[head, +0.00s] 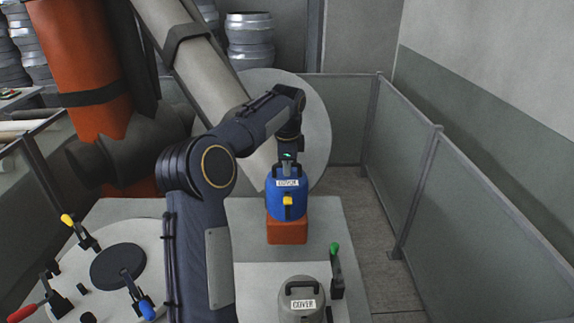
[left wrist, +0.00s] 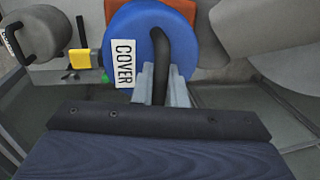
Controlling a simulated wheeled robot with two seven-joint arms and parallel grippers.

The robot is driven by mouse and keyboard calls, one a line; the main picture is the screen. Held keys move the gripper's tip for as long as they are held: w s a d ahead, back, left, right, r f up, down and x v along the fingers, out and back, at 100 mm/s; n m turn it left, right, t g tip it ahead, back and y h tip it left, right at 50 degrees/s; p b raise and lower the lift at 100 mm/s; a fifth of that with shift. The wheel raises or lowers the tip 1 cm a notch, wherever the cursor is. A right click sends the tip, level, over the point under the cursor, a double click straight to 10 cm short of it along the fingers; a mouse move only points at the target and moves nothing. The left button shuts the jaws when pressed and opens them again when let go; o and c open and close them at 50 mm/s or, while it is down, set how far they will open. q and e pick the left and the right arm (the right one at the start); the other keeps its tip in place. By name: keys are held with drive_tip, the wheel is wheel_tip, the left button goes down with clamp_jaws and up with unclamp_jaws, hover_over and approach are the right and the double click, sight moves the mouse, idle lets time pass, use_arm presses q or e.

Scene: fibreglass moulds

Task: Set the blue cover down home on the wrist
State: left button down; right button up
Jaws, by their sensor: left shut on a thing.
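The blue cover (head: 273,207) is a round lid with a white COVER label, a dark handle and a yellow latch on its front. It appears upright directly above an orange block (head: 287,233), which may be the wrist. I cannot tell whether cover and block touch or a small gap remains. My left gripper (head: 288,167) is above the cover, shut on its handle. In the left wrist view, the fingers (left wrist: 160,88) close around the dark handle of the blue cover (left wrist: 125,27). The orange block's top is mostly hidden by the cover. My right gripper is in neither view.
A grey cover (head: 300,297) with a COVER label stands in front, beside a green-tipped clamp (head: 336,265). A round plate (head: 75,290) with coloured clamps and a dark disc lies at left. Glass-like panels (head: 475,205) fence the right. A big orange machine (head: 85,45) stands behind left.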

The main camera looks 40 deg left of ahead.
use_arm(q)
drive_tip(key=shift+d+f, duration=0.1)
drive_tip(key=shift+f, duration=0.25)
drive_tip(key=c, duration=1.4)
unclamp_jaws()
drive_tip(key=r, duration=0.5)
drive_tip(key=s+r, duration=0.1)
drive_tip(key=r, duration=0.2)
drive_tip(key=shift+s+d, duration=0.1)
drive_tip(key=shift+d, duration=0.3)
